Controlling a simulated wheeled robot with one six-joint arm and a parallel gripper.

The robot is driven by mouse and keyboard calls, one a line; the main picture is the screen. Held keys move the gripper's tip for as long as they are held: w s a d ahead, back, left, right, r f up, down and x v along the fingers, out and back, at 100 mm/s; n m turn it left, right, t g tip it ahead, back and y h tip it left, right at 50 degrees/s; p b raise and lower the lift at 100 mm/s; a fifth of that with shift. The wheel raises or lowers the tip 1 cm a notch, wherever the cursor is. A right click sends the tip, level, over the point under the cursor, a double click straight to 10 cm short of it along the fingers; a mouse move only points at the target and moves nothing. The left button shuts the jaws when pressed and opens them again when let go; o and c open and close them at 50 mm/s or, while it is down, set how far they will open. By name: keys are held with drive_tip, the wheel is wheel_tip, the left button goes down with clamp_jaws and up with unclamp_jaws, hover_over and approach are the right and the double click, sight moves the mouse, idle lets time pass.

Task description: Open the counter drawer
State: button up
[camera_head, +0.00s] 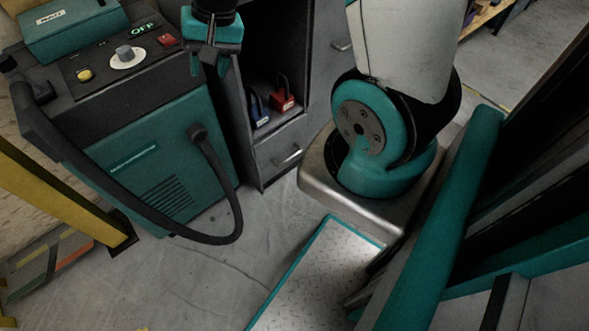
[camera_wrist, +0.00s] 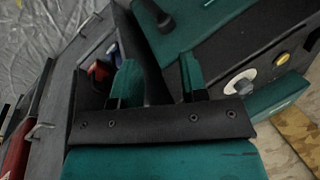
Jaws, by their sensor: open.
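A grey counter cabinet (camera_head: 240,115) stands in the upper middle of the head view. Its low drawer (camera_head: 275,160) has a metal bar handle (camera_head: 288,157) and looks shut. A second bar handle (camera_head: 342,46) is on the grey front further right. In the wrist view a bar handle (camera_wrist: 40,132) shows at the left. My gripper (camera_head: 210,68) is open and empty, fingers pointing down, above and left of the low drawer handle in the head view. In the wrist view its two fingers (camera_wrist: 158,82) are apart, with dark surface between them.
A teal machine (camera_head: 160,150) with knobs and a black hose (camera_head: 150,215) stands left of the counter. An open shelf holds a red item (camera_head: 283,95) and a blue one (camera_head: 258,108). Bare floor (camera_head: 215,270) lies in front. A yellow frame (camera_head: 50,195) is at the left.

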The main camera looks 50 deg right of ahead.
sight(277, 150)
drive_tip(key=s+d+f+m+h+b, duration=0.15)
drive_tip(key=d+f+m+b, duration=0.4)
drive_tip(key=f, duration=0.75)
drive_tip(key=s+d+f+m+h+b, duration=0.1)
drive_tip(key=s+d+f+m+b, duration=0.15)
drive_tip(key=d+f+b, duration=0.6)
drive_tip(key=s+d+f+m+h+b, duration=0.1)
drive_tip(key=d+f+m+b, duration=0.3)
drive_tip(key=d+f, duration=0.9)
drive_tip(key=shift+m, duration=0.8)
drive_tip(key=w+a+f+b, duration=0.1)
drive_tip(key=f, duration=0.5)
drive_tip(key=w+a+f+b, duration=0.1)
drive_tip(key=f+b, duration=0.1)
drive_tip(key=f, duration=0.4)
drive_tip(key=w+a+f+b, duration=0.1)
drive_tip(key=f+b, duration=0.1)
drive_tip(key=f, duration=0.5)
drive_tip(key=shift+a+f, duration=0.1)
drive_tip(key=shift+w+f+y+b, duration=0.25)
drive_tip(key=shift+f+b, duration=0.2)
drive_tip(key=shift+f, duration=0.15)
drive_tip(key=shift+c, duration=0.2)
clamp_jaws()
